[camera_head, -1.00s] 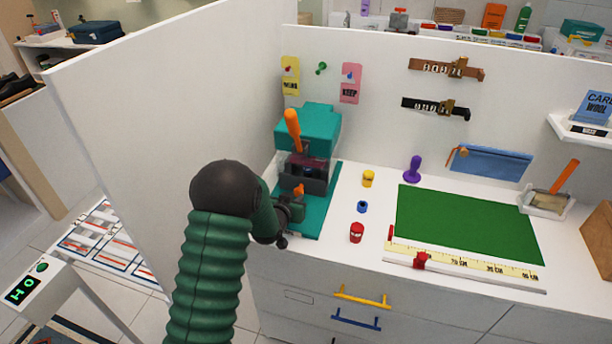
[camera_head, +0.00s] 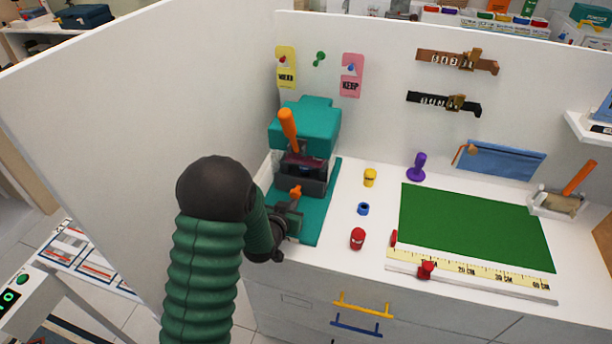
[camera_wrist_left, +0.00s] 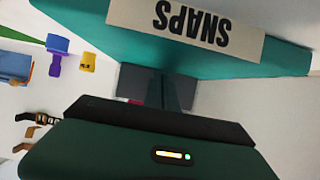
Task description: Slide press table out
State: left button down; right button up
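The teal press (camera_head: 318,125) with an orange lever stands on a teal base against the left wall panel. Low on its front is a dark grey block, the press table (camera_head: 312,182), with an orange knob (camera_head: 296,191) in front. My left gripper (camera_head: 292,212) is at the front of the press, just below the knob; whether it touches the knob is unclear. In the left wrist view a teal surface with an upside-down "SNAPS" label (camera_wrist_left: 186,22) fills the top, and a grey part shows behind the gripper's dark body. The finger gap is hidden. My right gripper is not in view.
To the right on the white counter are yellow (camera_head: 370,177), blue (camera_head: 363,208) and red (camera_head: 357,238) small items, a purple stamp (camera_head: 416,167) and a green mat (camera_head: 475,226). The left wall panel (camera_head: 150,110) stands close to my left arm. Drawers are below.

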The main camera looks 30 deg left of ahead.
pick_arm(q)
jog(key=shift+s+a, duration=0.1)
jog(key=shift+s, duration=0.25)
jog(key=shift+s+d+r, duration=0.1)
jog(key=shift+s+d, duration=0.15)
jog(key=shift+s, duration=0.3)
jog(key=shift+s+d, duration=0.15)
jog(key=shift+s, duration=1.3)
jog(key=shift+s+d, duration=0.3)
jog(key=shift+s, duration=0.5)
